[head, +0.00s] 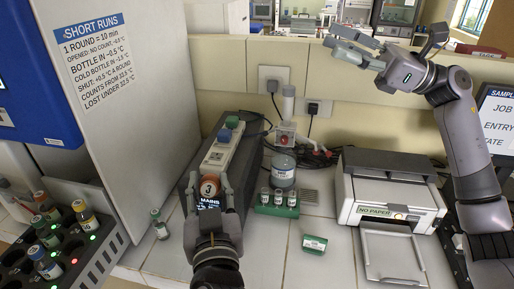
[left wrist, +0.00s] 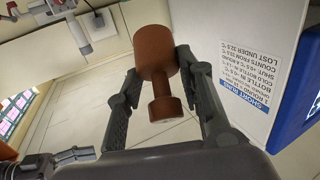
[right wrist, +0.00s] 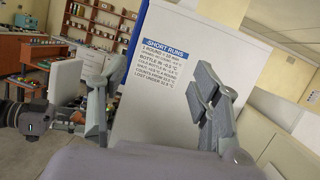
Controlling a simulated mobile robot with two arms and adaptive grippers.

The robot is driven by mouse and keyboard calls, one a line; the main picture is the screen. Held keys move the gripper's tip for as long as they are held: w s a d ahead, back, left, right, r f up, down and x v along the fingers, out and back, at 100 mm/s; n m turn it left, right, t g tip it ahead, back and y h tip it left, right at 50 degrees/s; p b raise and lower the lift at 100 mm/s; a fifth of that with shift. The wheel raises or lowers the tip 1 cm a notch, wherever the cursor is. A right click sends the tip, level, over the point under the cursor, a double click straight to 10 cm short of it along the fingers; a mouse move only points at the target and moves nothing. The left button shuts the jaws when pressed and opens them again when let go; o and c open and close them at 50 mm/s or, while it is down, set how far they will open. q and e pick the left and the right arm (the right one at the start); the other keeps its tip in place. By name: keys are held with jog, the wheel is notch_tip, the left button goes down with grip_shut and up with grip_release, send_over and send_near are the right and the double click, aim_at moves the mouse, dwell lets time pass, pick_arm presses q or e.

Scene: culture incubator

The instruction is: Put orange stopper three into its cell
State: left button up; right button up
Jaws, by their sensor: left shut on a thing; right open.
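My left gripper (head: 209,188) is shut on the orange stopper three (head: 209,186), whose top carries a 3. The stopper is held at the near end of a long grey unit labelled MAINS (head: 217,150); whether it touches the unit cannot be told. In the left wrist view the stopper (left wrist: 155,60) shows a wide body and narrower stem between the fingers (left wrist: 160,90). My right gripper (head: 388,42) is raised at the upper right, open and empty; its spread fingers also show in the right wrist view (right wrist: 158,80). I cannot make out a cell for the stopper.
A block with several lit wells and vials (head: 75,238) stands at the lower left, by the grey panel with the SHORT RUNS sheet (head: 95,55).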

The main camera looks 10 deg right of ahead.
jog(key=s+a+f+n+g+h, duration=0.35)
jog(key=a+f+n+h, duration=0.25)
jog(key=a+f+n, duration=0.45)
jog(key=n+h, duration=0.2)
jog(key=h, duration=0.3)
send_near(219, 179)
jog(key=shift+n+g, duration=0.25)
jog(key=x, duration=1.2)
jog(key=shift+w+f, duration=0.1)
jog(key=shift+w, duration=0.25)
jog(key=shift+s+f+h, duration=0.1)
jog(key=shift+h, duration=0.2)
jog(key=c, duration=1.1)
jog(key=o, duration=1.1)
